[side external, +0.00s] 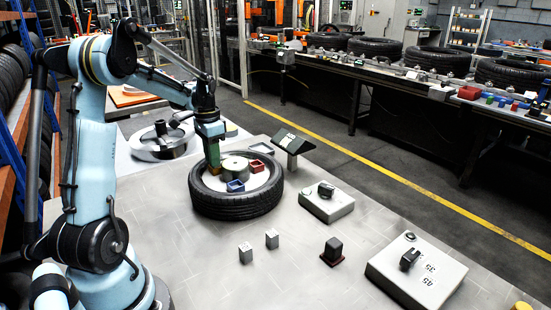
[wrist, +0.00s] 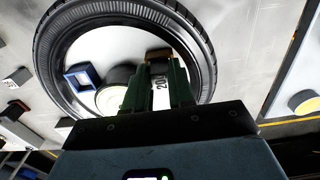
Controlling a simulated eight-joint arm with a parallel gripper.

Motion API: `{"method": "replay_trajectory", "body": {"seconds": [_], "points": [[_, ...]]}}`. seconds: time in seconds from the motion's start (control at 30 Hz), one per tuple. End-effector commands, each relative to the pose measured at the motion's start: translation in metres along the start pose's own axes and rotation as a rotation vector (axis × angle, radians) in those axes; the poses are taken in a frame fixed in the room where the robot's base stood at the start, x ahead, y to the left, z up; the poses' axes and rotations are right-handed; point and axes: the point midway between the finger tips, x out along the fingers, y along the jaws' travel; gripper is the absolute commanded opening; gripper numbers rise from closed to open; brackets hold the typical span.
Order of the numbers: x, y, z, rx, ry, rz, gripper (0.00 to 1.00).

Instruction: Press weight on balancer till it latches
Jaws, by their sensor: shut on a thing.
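A black tyre (side external: 238,207) lies flat on the grey table, around the white balancer plate (wrist: 100,48). My gripper (side external: 214,165) points down inside the tyre, at the left of the hub. Its green fingers (wrist: 157,68) are shut on a small brown weight (wrist: 158,54), seen at the fingertips in the wrist view.
A red tray (side external: 257,166) and a blue tray (side external: 235,186) sit on the plate beside the hub. Two small grey blocks (side external: 245,252) (side external: 272,238), a dark block on a red base (side external: 332,252), a knobbed box (side external: 327,205) and a numbered panel (side external: 440,268) stand on the table.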

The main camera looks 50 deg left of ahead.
Motion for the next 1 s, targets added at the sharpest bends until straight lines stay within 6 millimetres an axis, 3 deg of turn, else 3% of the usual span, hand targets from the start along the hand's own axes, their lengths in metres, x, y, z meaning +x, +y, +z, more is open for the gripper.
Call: {"method": "replay_trajectory", "body": {"seconds": [0.93, 0.97, 1.0], "points": [[0.0052, 0.0000, 0.0000, 0.000, 0.000, 0.000, 0.00], [0.0052, 0.0000, 0.0000, 0.000, 0.000, 0.000, 0.28], [0.0051, 0.0000, 0.0000, 0.000, 0.000, 0.000, 0.34]]}}
